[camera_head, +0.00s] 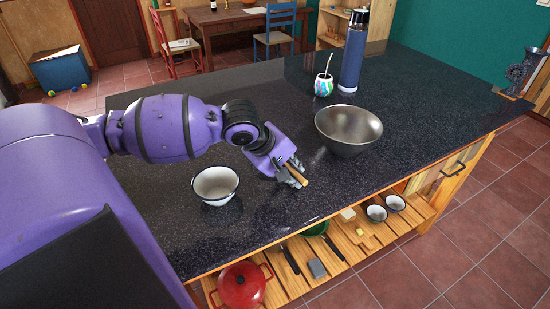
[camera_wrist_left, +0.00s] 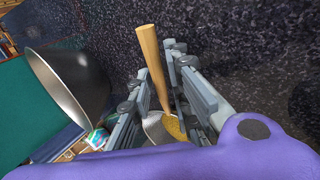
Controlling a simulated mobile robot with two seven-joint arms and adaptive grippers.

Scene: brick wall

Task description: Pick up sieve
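The sieve shows as a light wooden handle (camera_wrist_left: 150,55) with a small golden, grainy-looking part (camera_wrist_left: 175,127) near the base of my fingers in the left wrist view. In the head view only its wooden handle (camera_head: 298,174) shows, over the dark counter. My left gripper (camera_head: 292,176) has its grey fingers on both sides of the handle; in the left wrist view the fingers (camera_wrist_left: 160,85) lie close against it and look shut on it. Most of the sieve's head is hidden by the fingers and purple wrist. My right gripper is not in view.
A large metal bowl (camera_head: 347,132) stands right of the gripper, a white bowl (camera_head: 215,186) to its left. A blue bottle (camera_head: 353,58) and a colourful mate cup (camera_head: 323,86) stand farther back. The wooden shelf below the counter (camera_head: 357,240) holds a red pot (camera_head: 242,284).

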